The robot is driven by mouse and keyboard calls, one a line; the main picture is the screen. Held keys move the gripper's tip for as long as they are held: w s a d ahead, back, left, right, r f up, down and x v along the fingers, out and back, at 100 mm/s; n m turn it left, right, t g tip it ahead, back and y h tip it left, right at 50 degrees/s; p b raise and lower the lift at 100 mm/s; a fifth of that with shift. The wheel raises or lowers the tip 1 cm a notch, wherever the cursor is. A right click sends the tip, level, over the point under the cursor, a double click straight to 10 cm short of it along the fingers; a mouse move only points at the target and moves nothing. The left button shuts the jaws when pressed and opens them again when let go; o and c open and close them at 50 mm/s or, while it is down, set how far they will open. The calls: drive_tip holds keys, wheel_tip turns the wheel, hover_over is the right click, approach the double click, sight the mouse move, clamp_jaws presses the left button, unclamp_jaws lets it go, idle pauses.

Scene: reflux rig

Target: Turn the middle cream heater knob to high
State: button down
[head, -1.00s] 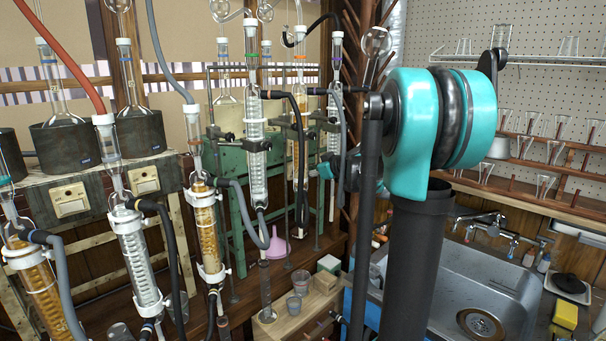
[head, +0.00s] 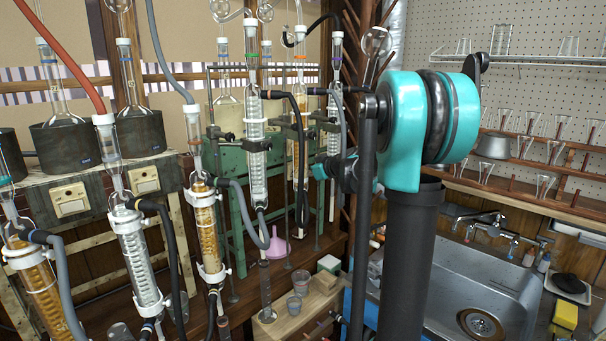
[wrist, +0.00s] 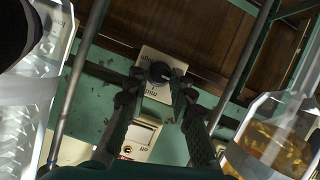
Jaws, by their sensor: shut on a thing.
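In the wrist view, a dark round knob (wrist: 160,71) sits on a cream plate (wrist: 152,92) with dark lettering, fixed to a green surface. My gripper (wrist: 157,82) is shut on the knob, with one dark finger on either side of it. In the head view, my gripper and this knob are hidden among the glassware and my arm.
A clear coiled glass column (wrist: 25,105) stands close on the left in the wrist view, and a glass vessel with amber contents (wrist: 275,140) on the right. Thin metal rods flank the gripper. In the head view, a sink (head: 465,290) lies at the right.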

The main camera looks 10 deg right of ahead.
drive_tip(key=shift+w+d+m+g+y, duration=0.15)
drive_tip(key=shift+m+g+y, duration=0.7)
drive_tip(key=shift+m, duration=0.65)
drive_tip(key=c, duration=1.3)
unclamp_jaws()
drive_tip(key=v, duration=1.2)
drive_tip(key=shift+f, duration=0.2)
drive_tip(key=shift+d, duration=0.1)
